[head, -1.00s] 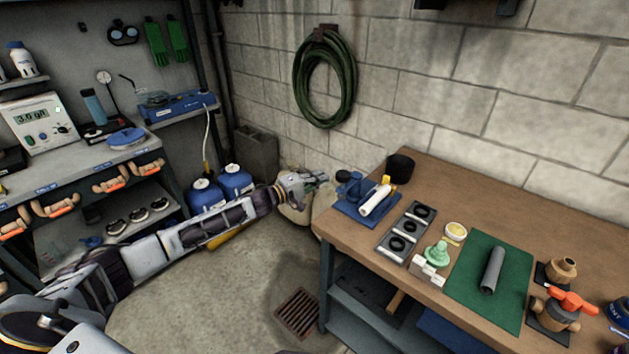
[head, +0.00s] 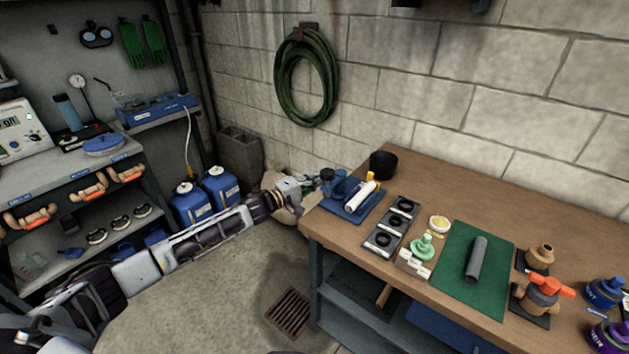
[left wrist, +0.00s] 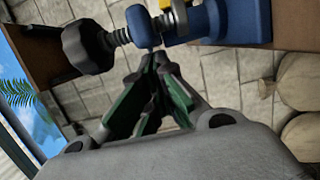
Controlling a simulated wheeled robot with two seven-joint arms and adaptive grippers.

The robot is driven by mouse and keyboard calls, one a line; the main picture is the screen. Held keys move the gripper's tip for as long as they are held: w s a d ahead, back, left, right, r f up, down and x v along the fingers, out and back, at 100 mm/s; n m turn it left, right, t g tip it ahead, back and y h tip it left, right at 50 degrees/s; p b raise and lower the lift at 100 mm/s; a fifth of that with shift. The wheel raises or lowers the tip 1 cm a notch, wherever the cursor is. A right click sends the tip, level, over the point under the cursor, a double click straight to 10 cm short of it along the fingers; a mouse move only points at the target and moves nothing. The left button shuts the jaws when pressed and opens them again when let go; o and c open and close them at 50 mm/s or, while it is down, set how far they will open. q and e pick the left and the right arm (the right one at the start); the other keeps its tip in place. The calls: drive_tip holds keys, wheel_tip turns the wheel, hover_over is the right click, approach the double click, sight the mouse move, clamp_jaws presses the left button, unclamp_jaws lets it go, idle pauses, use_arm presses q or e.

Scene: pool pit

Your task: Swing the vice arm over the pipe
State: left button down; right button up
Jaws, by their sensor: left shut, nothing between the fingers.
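A blue vice (head: 343,186) stands on a blue base at the table's left end. A white pipe (head: 360,196) lies slanted at it, with a yellow part (head: 371,176) by the pipe's upper end. My left gripper (head: 314,182) is just left of the vice, by its dark knob (head: 327,174). In the left wrist view the gripper's green and black fingers (left wrist: 154,58) are together and empty. Their tips are close under the vice's blue body (left wrist: 140,25), beside the screw and its black knob (left wrist: 88,47); contact is unclear. My right gripper is not in view.
The brown table (head: 420,165) also holds a black cup (head: 383,164), a dark tray with rings (head: 392,228), a green mat (head: 455,285) with a grey tube, and a valve (head: 541,293). A shelf unit stands left. Blue jugs (head: 191,205) stand behind my left arm.

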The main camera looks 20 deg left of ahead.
use_arm(q)
drive_tip(key=shift+d, duration=0.2)
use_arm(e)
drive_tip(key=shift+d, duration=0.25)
